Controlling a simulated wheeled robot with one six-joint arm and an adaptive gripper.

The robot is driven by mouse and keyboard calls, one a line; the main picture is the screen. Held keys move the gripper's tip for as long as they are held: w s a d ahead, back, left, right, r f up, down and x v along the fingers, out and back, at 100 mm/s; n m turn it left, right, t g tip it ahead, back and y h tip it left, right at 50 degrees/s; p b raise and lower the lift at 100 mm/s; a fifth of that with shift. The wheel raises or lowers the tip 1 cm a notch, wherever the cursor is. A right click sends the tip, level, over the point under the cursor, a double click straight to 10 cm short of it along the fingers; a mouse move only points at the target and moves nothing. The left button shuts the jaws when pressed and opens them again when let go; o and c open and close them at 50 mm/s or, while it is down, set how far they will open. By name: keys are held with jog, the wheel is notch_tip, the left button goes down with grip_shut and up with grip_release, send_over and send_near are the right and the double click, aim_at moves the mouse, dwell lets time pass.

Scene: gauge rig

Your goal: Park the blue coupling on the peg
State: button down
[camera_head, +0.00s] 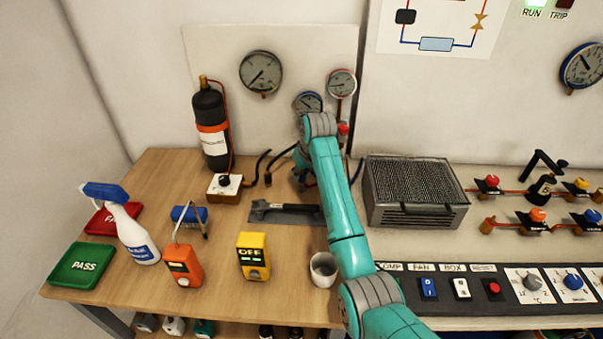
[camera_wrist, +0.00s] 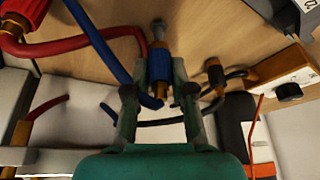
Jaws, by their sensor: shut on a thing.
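The blue coupling (camera_wrist: 159,67) shows in the wrist view as a blue sleeve with a brass collar at its far end. My gripper (camera_wrist: 160,84) is shut on it, one finger on each side. A blue hose (camera_wrist: 101,45) loops from the upper left to the coupling's near end. A short grey metal stub (camera_wrist: 158,29), which looks like the peg, is in line with the brass end. I cannot tell whether the coupling is seated on it or only in front of it. In the head view my arm hides the coupling and the peg.
In the wrist view a red hose (camera_wrist: 60,47) lies left, and a black coupling (camera_wrist: 215,74) with a dark hose is close right. In the head view a black bottle (camera_head: 210,125), a switch box (camera_head: 224,187) and a grilled metal box (camera_head: 417,190) flank my arm.

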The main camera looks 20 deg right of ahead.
jog(key=shift+f, duration=1.3)
dwell(0.9)
jog(key=c, duration=0.6)
grip_release()
jog(key=v, duration=1.2)
jog(key=shift+s+f, duration=0.1)
jog(key=shift+s, duration=0.05)
